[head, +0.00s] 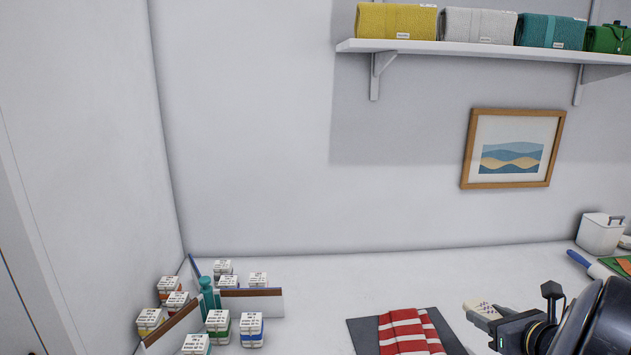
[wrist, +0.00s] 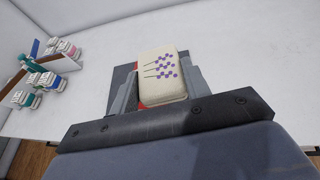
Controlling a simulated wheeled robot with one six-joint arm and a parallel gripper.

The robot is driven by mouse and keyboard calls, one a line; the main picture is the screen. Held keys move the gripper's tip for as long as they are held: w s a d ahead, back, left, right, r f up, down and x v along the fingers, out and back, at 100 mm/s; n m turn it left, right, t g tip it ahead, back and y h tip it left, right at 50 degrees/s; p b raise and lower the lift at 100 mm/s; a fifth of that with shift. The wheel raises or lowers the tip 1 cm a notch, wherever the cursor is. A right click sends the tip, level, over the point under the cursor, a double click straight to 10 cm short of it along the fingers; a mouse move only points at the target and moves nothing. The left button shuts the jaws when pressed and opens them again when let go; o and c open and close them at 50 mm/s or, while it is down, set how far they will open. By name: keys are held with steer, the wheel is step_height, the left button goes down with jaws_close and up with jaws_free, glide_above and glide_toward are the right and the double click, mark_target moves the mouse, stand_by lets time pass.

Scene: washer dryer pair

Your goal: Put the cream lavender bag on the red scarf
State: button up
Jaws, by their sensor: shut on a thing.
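The cream lavender bag (wrist: 163,75) has a purple flower print and sits between my gripper's fingers in the wrist view. It also shows at the lower right in the head view (head: 482,311). My gripper (wrist: 160,88) is shut on the bag. The red scarf (head: 408,333), with white stripes, lies on a dark grey mat (head: 364,334) at the bottom of the head view. The bag is right of the scarf in the head view. In the wrist view, the bag covers most of the scarf, with a little red (wrist: 149,103) showing below it.
Several small labelled boxes (head: 251,328) and a teal bottle (head: 207,292) stand around low dividers (head: 252,302) at the left. A white bin (head: 599,234) stands at the far right. Folded towels (head: 396,20) lie on a wall shelf (head: 450,46). The counter behind the scarf is clear.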

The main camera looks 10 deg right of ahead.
steer(key=shift+n+y, duration=0.7)
steer(key=shift+y, duration=0.1)
steer(key=w+a+f+b, duration=0.1)
steer(key=w+a+f, duration=0.1)
steer(key=w+a, duration=0.1)
steer(key=w+a+f+b, duration=0.1)
steer(key=w+a+f, duration=0.1)
steer(key=w+a, duration=0.1)
steer(key=w+a+f+b, duration=0.1)
steer(key=w+a+f, duration=0.2)
steer(key=w+a, duration=0.1)
steer(key=shift+a, duration=0.6)
steer(key=shift+n+g+y, duration=0.4)
steer(key=shift+n+y, duration=0.3)
steer(key=shift+y, duration=0.1)
steer(key=w+a+f+b, duration=0.1)
steer(key=a+f, duration=0.2)
steer(key=a, duration=0.2)
steer(key=w+a+f+b, duration=0.1)
steer(key=a+f, duration=0.2)
steer(key=a, duration=0.1)
steer(key=w+a+f, duration=0.1)
steer(key=a+f, duration=0.2)
steer(key=a, duration=0.2)
steer(key=shift+w+a+f+b, duration=0.3)
steer(key=shift+w+a+b, duration=0.05)
steer(key=shift+b, duration=0.05)
steer(key=shift+a+f, duration=0.35)
steer(key=shift+a, duration=0.25)
steer(key=shift+s, duration=0.1)
